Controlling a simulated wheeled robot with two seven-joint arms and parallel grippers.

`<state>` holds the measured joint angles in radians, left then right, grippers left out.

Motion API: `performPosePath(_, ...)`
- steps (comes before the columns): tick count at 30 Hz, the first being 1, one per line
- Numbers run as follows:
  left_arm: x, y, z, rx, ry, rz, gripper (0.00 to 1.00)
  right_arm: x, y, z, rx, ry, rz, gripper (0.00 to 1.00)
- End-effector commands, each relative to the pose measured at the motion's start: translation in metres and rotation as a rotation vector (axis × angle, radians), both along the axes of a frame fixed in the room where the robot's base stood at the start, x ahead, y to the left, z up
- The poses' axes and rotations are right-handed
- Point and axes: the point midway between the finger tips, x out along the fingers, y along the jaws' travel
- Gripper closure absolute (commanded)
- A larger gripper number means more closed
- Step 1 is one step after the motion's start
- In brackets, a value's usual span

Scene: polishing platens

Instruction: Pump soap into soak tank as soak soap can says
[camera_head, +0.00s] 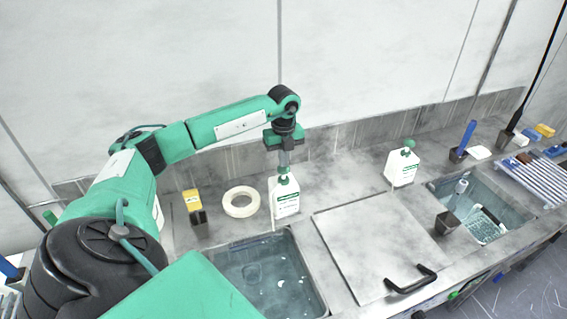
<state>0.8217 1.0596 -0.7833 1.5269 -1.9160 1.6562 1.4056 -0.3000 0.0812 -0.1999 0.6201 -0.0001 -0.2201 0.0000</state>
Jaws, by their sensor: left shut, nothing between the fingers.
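A white soap can (285,200) with a green pump head (283,176) stands on the counter behind the left tank. Its printed label is too small to read. My left gripper (284,165) points straight down over this pump head, shut and empty; I cannot tell whether it touches the head. A second white can (402,168) with a green pump stands farther right. An open tank (322,300) with water and a few light patches lies in front of the first can. I cannot tell which tank is the soak tank. My right gripper is not in view.
A grey lid (375,245) with a black handle (411,280) lies right of the left tank. A second water basin (515,215) with a white rack is at the right. A tape roll (241,202) and a yellow-topped block (192,200) stand left of the first can.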

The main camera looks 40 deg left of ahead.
Motion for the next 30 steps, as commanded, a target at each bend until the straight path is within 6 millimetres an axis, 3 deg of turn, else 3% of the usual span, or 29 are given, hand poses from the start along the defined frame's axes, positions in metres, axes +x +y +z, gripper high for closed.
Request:
performPosePath(23,-0.001,0.000,-0.026,0.000,0.002,0.000,1.00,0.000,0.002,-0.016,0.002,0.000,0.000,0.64)
performPosePath(30,-0.001,0.000,-0.023,0.000,0.004,-0.001,1.00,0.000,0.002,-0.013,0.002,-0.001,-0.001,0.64)
